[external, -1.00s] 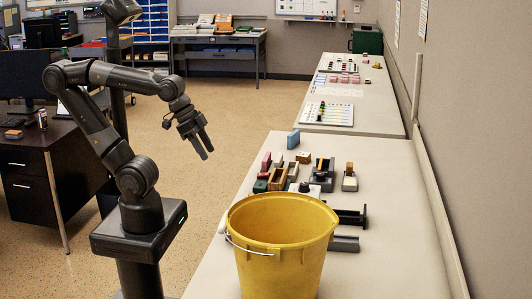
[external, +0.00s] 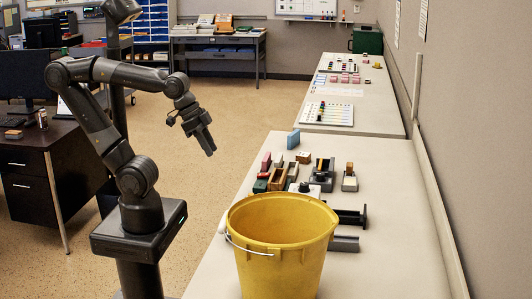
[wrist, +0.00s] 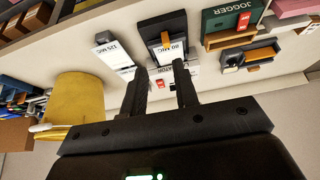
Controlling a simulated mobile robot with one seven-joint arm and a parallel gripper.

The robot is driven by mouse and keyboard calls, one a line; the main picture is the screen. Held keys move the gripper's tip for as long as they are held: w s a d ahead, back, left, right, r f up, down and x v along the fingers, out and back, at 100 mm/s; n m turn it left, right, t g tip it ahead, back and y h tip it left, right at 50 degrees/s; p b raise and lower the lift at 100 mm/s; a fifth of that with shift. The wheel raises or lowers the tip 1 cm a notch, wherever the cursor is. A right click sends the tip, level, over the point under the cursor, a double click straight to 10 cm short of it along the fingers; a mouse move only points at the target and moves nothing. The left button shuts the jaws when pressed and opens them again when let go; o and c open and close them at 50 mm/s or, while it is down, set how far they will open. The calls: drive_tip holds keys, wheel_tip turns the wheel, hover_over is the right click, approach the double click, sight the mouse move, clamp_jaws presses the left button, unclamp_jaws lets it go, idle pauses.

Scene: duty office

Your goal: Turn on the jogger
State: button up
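In the external view my gripper (external: 208,148) hangs in the air left of the table, pointing down and apart from all objects.
A large yellow bucket (external: 278,250) stands at the table's near end. Black and white boxes marked "80 MIC" (wrist: 165,42) and "125 MIC" (wrist: 112,50) lie left of the jogger in the wrist view.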

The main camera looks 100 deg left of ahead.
drive_tip(key=shift+g, duration=0.9)
drive_tip(key=w+a, duration=0.2)
drive_tip(key=w+a+r, duration=0.1)
drive_tip(key=w+a, duration=0.1)
drive_tip(key=a, duration=0.1)
drive_tip(key=w+a, duration=0.2)
drive_tip(key=w, duration=0.1)
drive_tip(key=shift+a+r, duration=0.2)
drive_tip(key=shift+a, duration=0.2)
clamp_jaws()
drive_tip(key=w+a, duration=0.2)
drive_tip(key=a, duration=0.3)
drive_tip(key=w+a+f+g, duration=0.1)
drive_tip(key=w+a, duration=0.1)
drive_tip(key=a, duration=0.4)
drive_tip(key=shift+w+a+f+g, duration=0.3)
drive_tip(key=shift+w, duration=0.05)
